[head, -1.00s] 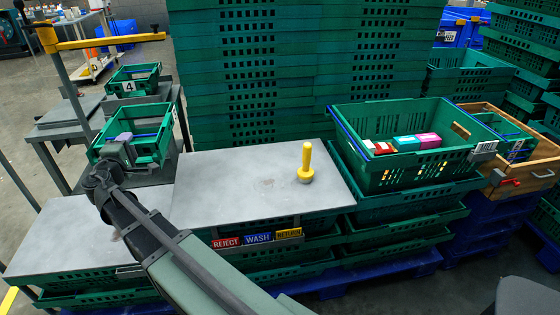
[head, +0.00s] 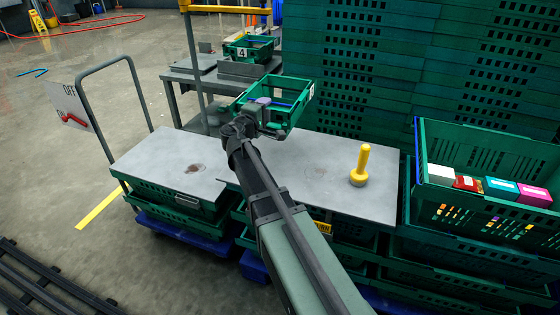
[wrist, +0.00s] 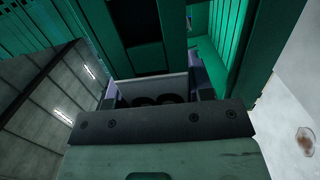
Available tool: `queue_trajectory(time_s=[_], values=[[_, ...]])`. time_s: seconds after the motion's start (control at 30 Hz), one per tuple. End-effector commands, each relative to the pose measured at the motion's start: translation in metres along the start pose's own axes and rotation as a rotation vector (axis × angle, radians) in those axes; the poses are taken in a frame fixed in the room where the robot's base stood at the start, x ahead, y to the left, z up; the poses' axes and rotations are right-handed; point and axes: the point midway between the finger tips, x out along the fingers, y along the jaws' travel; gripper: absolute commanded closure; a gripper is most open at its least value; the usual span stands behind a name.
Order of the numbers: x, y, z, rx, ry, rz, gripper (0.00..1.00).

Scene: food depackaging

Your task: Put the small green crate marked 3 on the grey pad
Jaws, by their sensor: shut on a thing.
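My gripper (head: 262,108) is shut on the near wall of a small green crate (head: 303,97). The crate is held roughly level above the back edge of the middle grey worktop. A white label shows on its right end, but its number is too small to read. The wrist view shows green crate walls (wrist: 173,25) close up beyond the gripper (wrist: 155,98). Dark grey slabs (head: 244,71) lie on the side table behind, near a small green crate marked 4 (head: 250,48). I cannot tell which grey surface is the pad.
The middle worktop (head: 300,165) carries a yellow-handled tool (head: 360,168). The left worktop (head: 165,165) is bare except for a brown stain. Tall green crate stacks (head: 340,60) stand close behind. A large crate (head: 480,155) with colourful boxes is at right. A yellow-topped post (head: 195,60) stands behind.

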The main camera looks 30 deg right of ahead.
Motion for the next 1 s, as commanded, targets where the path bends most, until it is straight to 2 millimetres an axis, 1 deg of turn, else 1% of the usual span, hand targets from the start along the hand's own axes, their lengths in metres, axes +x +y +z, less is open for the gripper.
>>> queue_trajectory(time_s=[0.03,0.2,0.3,0.37,0.47,0.5,0.57,0.7,0.73,1.0], values=[[0.000,-0.036,0.000,-0.001,0.000,0.001,0.91],[0.000,-0.089,0.000,-0.001,0.000,0.001,0.91],[0.000,-0.107,0.000,-0.001,0.000,0.001,0.91],[0.000,-0.109,0.000,-0.001,0.000,0.001,0.91],[0.000,-0.106,0.000,-0.001,0.000,0.001,0.91],[0.000,-0.107,0.000,-0.001,0.000,0.001,0.91],[0.000,-0.117,0.000,-0.001,0.000,0.001,0.91],[0.000,-0.147,0.000,-0.001,0.000,0.001,0.91],[0.000,-0.151,0.000,-0.001,0.000,0.001,0.91],[0.000,-0.147,0.000,-0.001,0.000,0.001,0.91]])
